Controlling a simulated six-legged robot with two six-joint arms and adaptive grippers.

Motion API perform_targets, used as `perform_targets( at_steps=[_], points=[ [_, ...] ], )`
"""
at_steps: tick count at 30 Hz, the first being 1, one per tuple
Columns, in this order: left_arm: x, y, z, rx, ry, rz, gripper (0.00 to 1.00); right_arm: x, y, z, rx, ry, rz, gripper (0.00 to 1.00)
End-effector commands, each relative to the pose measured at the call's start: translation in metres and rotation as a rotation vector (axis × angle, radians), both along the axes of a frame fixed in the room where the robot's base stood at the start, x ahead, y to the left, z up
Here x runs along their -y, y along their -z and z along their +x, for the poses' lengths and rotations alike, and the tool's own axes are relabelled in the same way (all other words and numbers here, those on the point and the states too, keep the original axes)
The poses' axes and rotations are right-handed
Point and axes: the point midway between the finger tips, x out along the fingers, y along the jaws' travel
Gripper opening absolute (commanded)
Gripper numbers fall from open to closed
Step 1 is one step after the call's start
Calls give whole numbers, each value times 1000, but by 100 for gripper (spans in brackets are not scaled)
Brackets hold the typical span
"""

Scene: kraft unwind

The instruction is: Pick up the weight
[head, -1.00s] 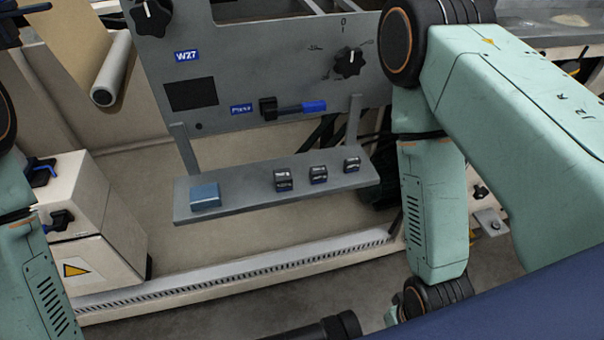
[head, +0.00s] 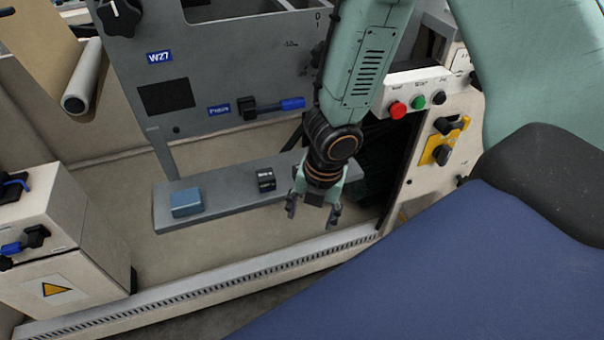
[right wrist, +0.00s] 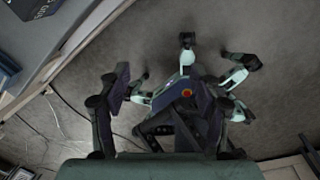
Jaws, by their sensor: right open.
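A small dark weight with a pale label (head: 266,181) stands on the grey shelf (head: 228,203) below the machine panel. Two similar weights further right are hidden behind my right gripper (head: 313,212). That gripper points down in front of the shelf's right part, open and empty, to the right of the visible weight. In the right wrist view, its spread fingers (right wrist: 165,105) have nothing between them. A dark labelled block (right wrist: 38,8) shows at the top left corner, on the shelf side. My left gripper is out of view.
A blue block (head: 187,202) sits on the shelf's left part. The panel (head: 215,80) with a knob and blue-handled lever rises behind. A box with red and green buttons (head: 418,103) is at right, a beige cabinet (head: 70,250) at left. A slotted rail (head: 215,285) runs below.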

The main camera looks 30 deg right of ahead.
Motion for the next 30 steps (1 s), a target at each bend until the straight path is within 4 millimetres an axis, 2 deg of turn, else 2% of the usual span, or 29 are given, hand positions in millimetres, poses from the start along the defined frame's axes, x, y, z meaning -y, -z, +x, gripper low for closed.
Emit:
perform_targets(
  at_steps=[1,6,9,12,23,30],
  points=[
    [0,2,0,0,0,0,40,12,-10,18,57,-101,-47,64],
    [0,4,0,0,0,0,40,44,-41,64,201,-396,-216,64],
    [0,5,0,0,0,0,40,54,-53,80,246,-489,-280,64],
    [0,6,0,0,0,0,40,58,-57,87,265,-533,-312,64],
    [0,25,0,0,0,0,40,59,-24,105,267,-545,-318,64],
    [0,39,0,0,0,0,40,58,6,121,267,-544,-317,64]
  ],
)
